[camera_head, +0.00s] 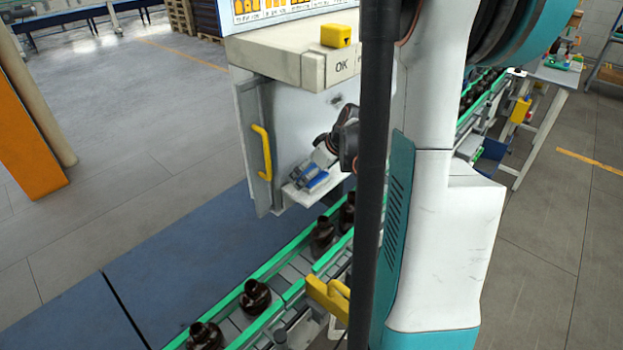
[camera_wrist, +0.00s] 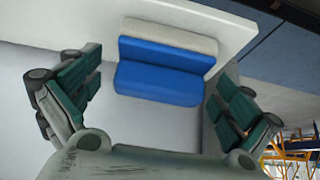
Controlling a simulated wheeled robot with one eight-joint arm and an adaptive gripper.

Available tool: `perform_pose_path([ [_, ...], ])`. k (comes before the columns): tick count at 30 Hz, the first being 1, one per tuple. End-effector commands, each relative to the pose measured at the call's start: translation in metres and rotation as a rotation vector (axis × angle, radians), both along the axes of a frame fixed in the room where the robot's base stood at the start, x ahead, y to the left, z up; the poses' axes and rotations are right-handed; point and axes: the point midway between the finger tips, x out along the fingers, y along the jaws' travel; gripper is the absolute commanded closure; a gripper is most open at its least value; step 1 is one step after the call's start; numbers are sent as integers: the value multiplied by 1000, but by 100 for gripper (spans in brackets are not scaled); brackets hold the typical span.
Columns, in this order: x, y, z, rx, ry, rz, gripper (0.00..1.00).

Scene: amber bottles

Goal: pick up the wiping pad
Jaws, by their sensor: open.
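The wiping pad (camera_wrist: 160,80) is a blue block with a pale grey-white strip along its far side. It lies on a white shelf (camera_wrist: 235,38) in the wrist view. My gripper (camera_wrist: 158,95) is open, with one teal-padded finger to the left of the pad and one to the right. Clear gaps show between the pad and both fingers. In the head view the blue of the pad (camera_head: 314,181) shows small on the shelf, with my gripper (camera_head: 310,172) close over it. My arm hides part of that area.
Below the shelf runs a green-railed conveyor (camera_head: 285,258) carrying several dark bottles (camera_head: 256,296). A panel with a yellow handle (camera_head: 262,152) stands left of the shelf. A ledge with a yellow box (camera_head: 336,36) is above. Blue floor matting (camera_head: 190,265) lies clear at left.

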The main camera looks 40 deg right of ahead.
Motion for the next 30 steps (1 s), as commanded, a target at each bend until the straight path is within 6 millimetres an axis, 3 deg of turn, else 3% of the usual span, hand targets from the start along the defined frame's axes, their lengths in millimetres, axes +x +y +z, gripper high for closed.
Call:
perform_pose_path([
  [5, 0, 0, 0, 0, 0, 0, 2],
  [9, 0, 0, 0, 0, 0, 0, 33],
  [12, 0, 0, 0, 0, 0, 0, 50],
  [23, 0, 0, 1, 0, 0, 0, 50],
  [30, 9, 4, 14, 0, 0, 2, 50],
])
